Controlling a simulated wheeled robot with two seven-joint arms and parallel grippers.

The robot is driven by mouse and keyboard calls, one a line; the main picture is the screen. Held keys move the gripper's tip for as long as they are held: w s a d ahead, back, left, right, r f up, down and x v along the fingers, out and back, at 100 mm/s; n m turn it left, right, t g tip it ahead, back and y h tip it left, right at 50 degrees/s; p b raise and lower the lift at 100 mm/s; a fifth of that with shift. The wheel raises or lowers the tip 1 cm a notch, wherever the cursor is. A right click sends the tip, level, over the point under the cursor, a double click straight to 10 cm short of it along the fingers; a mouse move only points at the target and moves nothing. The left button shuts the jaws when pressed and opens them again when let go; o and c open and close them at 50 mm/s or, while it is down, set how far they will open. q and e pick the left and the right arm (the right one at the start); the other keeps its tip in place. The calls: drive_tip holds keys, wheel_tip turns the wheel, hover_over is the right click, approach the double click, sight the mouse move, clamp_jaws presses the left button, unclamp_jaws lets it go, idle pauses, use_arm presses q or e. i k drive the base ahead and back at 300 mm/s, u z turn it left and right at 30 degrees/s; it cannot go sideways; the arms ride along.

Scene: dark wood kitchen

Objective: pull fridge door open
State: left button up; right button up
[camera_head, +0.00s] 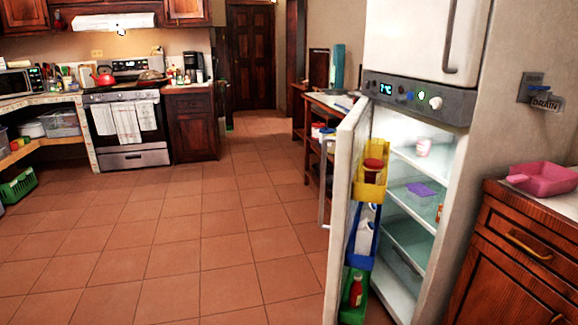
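The white fridge (408,45) stands at the right. Its lower door (346,150) is swung wide open toward the left, hinged at the fridge's left side. A vertical handle (325,180) shows on the door's outer face. The door's inner side carries a yellow bin (371,186), a blue bin (359,258) and a green bin (352,300) with bottles and jars. Glass shelves (420,160) inside are lit and hold a few items. The upper door is shut. Neither of my grippers is in view.
A wooden cabinet (515,265) with a pink pan (543,179) stands right of the fridge. A wooden table (322,103) is behind the open door. The stove (127,125) and counters line the back left. The tiled floor (190,235) in the middle is clear.

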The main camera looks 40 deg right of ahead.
sight(353, 142)
drive_tip(key=u, duration=0.05)
drive_tip(key=i, duration=0.85)
drive_tip(key=z, duration=0.4)
